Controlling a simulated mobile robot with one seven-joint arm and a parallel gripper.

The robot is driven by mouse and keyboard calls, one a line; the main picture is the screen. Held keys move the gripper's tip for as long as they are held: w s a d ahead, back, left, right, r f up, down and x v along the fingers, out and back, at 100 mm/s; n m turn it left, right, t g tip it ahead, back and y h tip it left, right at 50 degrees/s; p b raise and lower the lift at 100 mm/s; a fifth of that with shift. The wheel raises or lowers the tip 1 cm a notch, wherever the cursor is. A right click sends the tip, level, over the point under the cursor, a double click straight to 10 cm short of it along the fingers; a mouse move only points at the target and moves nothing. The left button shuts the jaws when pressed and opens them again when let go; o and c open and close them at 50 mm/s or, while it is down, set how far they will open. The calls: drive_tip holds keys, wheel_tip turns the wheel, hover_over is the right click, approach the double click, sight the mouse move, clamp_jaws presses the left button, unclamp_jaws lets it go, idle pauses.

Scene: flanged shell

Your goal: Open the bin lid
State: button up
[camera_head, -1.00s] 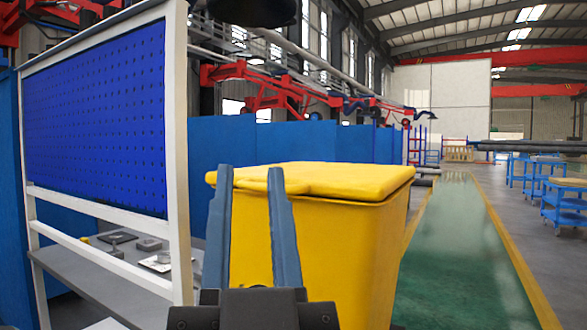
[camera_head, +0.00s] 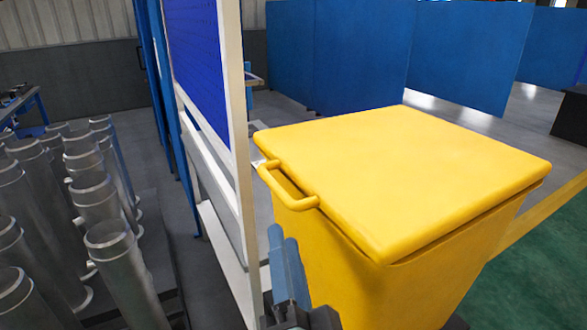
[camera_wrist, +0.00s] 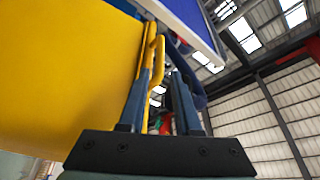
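The yellow bin (camera_head: 350,270) stands at the centre right in the head view, with its yellow lid (camera_head: 400,165) lying closed. A yellow bar handle (camera_head: 290,188) sticks out from the lid's left edge. My gripper (camera_head: 283,236) is below and slightly left of the handle, with its blue-grey fingers pointing up. In the wrist view, my gripper (camera_wrist: 164,75) is open, with a visible gap between its fingers. The handle (camera_wrist: 157,58) shows beyond the fingertips, above the gap, and the bin wall (camera_wrist: 70,75) fills the left. I cannot tell whether a finger touches the handle.
A white-framed blue pegboard (camera_head: 205,70) stands close to the left of the bin and my gripper. Several metal cylinders (camera_head: 110,240) stand on the far left. Blue partition panels (camera_head: 360,55) are behind the bin. The green floor (camera_head: 545,270) at the right is clear.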

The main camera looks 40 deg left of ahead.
sight(275, 181)
drive_tip(key=p+x, duration=0.4)
drive_tip(key=x, duration=0.6)
drive_tip(key=shift+r, duration=0.15)
drive_tip(key=shift+w+a, duration=0.5)
drive_tip(key=shift+w, duration=0.05)
clamp_jaws()
idle(0.6)
